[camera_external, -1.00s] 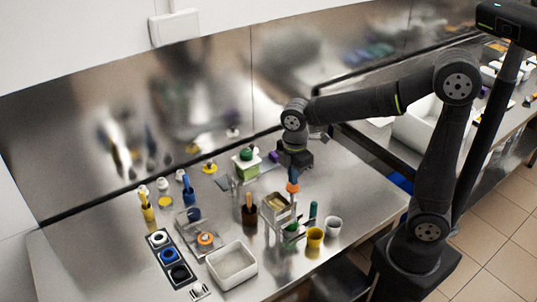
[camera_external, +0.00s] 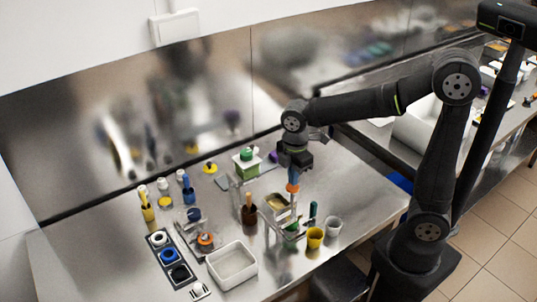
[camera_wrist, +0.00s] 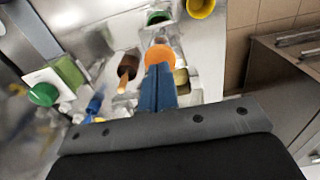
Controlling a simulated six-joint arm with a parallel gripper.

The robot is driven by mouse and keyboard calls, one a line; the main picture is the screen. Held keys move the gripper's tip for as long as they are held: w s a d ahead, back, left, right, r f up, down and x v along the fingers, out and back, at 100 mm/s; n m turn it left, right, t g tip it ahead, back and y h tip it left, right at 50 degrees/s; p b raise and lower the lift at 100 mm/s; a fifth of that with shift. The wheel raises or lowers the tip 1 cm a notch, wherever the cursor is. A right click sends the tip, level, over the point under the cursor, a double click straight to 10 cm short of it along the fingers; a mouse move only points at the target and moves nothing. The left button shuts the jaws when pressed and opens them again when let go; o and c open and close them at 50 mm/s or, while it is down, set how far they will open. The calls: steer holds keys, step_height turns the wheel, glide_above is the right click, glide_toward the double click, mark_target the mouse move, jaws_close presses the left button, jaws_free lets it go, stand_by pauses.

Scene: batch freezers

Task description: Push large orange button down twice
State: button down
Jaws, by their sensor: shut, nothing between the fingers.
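A round orange button (camera_external: 292,187) tops a pale, upright device in the middle of the bench in the external view. In the wrist view the orange button (camera_wrist: 159,54) lies right at the tips of my blue fingers. My gripper (camera_external: 293,178) points down directly above it, with its fingers shut and nothing between them. The fingertips look in contact with the button or very close to it; I cannot tell which. My gripper (camera_wrist: 158,68) hides part of the button and device in the wrist view. Another, lower orange piece (camera_external: 205,239) sits on a clear base at the left.
A brown pot with an orange handle (camera_external: 249,212) stands just left of the device. Yellow (camera_external: 315,238) and grey (camera_external: 333,226) cups stand to the right.

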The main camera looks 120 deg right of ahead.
steer(key=shift+f, duration=1.65)
steer(key=shift+r, duration=1.9)
steer(key=shift+r, duration=2.5)
